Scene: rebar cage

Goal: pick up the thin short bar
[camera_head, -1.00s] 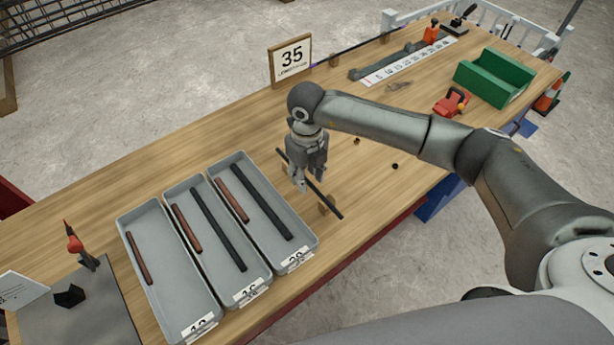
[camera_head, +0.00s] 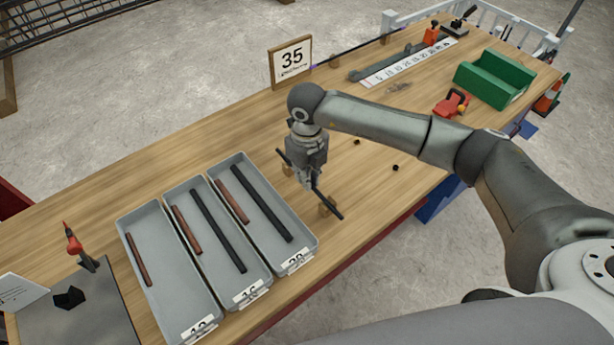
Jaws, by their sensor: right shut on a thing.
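A dark bar (camera_head: 334,211) lies diagonally on small wooden blocks (camera_head: 327,205) on the table, just right of the grey trays. My right gripper (camera_head: 311,184) points down over its middle and is shut on the bar. The fingers hide the bar's middle part, and I cannot tell whether it is clear of the blocks. A thin, short reddish bar (camera_head: 138,259) lies in the left grey tray (camera_head: 160,290). My left gripper is not in view.
The middle tray (camera_head: 222,262) and right tray (camera_head: 265,236) each hold a short reddish bar and a longer dark bar. A "35" sign (camera_head: 291,62), a green bin (camera_head: 494,77) and a red tool (camera_head: 452,103) stand farther back. The table's left-back stretch is clear.

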